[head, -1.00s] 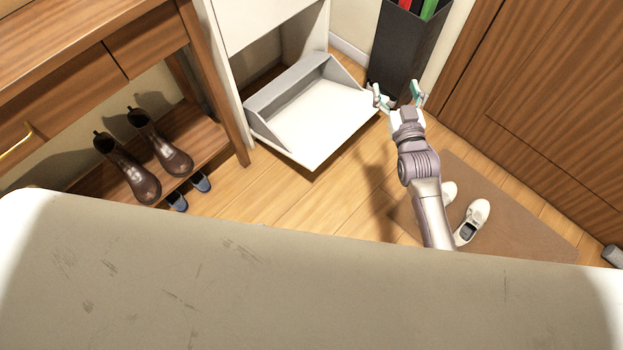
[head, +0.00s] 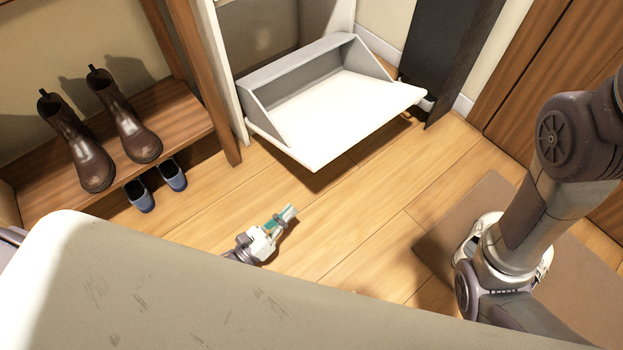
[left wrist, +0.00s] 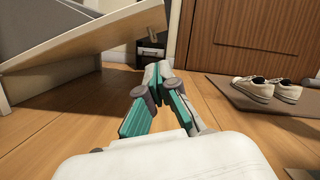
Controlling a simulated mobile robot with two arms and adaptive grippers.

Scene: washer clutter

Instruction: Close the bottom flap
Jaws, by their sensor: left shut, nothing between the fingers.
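The bottom flap (head: 345,118) of the white cabinet hangs tilted open over the floor, its white inner face upward and a grey tray at its back. In the left wrist view the flap (left wrist: 85,42) slants across the upper left, seen from low down. My left gripper (head: 284,216) is low, in front of the flap's front edge and apart from it. Its teal fingers (left wrist: 157,78) are shut and empty. My right arm crosses the right side of the head view; its gripper is outside the picture.
Brown boots (head: 122,125) and blue slippers (head: 172,175) are by the wooden bench on the left. White shoes (left wrist: 253,88) lie on the brown mat (left wrist: 230,92). Bare floor lies around my left gripper.

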